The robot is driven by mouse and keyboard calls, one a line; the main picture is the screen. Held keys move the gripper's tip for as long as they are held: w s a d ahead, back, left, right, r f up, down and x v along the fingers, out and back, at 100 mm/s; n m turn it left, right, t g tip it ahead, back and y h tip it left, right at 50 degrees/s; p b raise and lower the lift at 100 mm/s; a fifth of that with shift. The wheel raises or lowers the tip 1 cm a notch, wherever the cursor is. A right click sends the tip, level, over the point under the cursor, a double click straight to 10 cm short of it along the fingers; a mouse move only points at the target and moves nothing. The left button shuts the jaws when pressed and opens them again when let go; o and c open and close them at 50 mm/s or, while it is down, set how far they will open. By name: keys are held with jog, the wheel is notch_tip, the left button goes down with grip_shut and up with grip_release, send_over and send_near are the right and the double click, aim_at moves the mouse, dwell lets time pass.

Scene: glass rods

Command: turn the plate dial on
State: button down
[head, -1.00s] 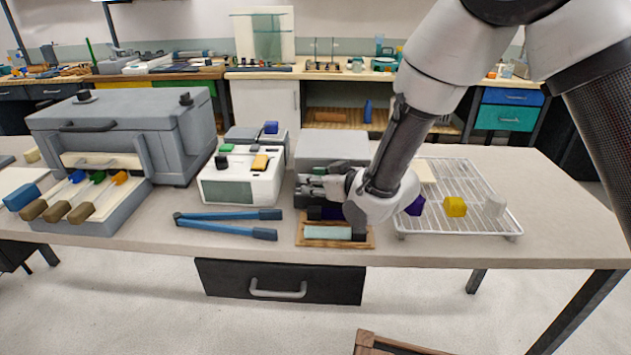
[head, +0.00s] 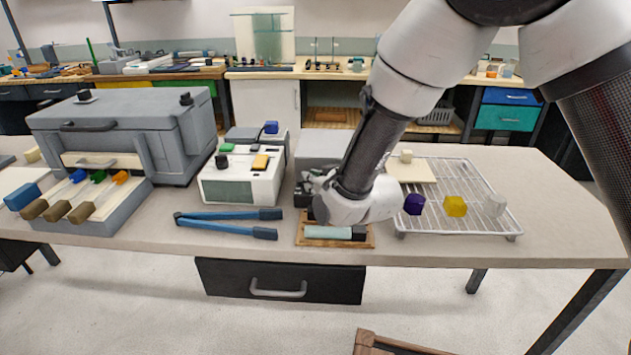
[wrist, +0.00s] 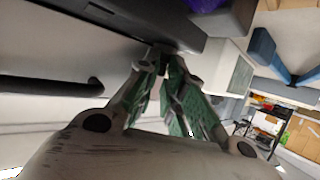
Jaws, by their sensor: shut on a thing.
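My gripper (wrist: 170,58) is shut at the edge of a dark grey body (wrist: 140,22) in the wrist view. Its green-padded fingers come together at the tips. The plate dial is mostly hidden between the fingertips, and I cannot read its setting. In the head view my gripper (head: 308,192) is over the left part of a wooden tray, in front of a grey box (head: 330,145). My wrist covers much of the space between them.
The wooden tray (head: 301,235) holds a pale bar (head: 328,232). Blue tongs (head: 228,215) and a white box with a green panel (head: 262,190) are to the left. A wire rack (head: 450,237) with a purple block (head: 414,204) and a yellow block (head: 456,206) is at right.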

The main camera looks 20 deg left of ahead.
jog(key=m+t+h, duration=0.1)
jog(key=a+m+t+h, duration=0.1)
jog(key=m+h, duration=0.1)
jog(key=shift+s+a+r+m+t, duration=0.1)
jog(key=shift+s+a+m+t, duration=0.05)
jog(key=shift+s+m+t, duration=0.2)
jog(key=m+h, duration=0.2)
jog(key=a+m+t+h, duration=0.1)
jog(key=h, duration=0.1)
jog(key=shift+s+m+t, duration=0.1)
jog(key=shift+m+t, duration=0.15)
jog(key=shift+m, duration=0.1)
jog(key=m+h, duration=0.1)
jog(key=h, duration=0.1)
jog(key=m+h, duration=0.2)
jog(key=shift+a, duration=0.35)
jog(key=shift+a+m+h, duration=0.2)
jog(key=shift+m+h, duration=0.9)
jog(key=shift+h, duration=0.2)
jog(key=shift+w, duration=0.2)
jog(key=c, duration=1.5)
grip_release()
jog(key=shift+s, duration=0.15)
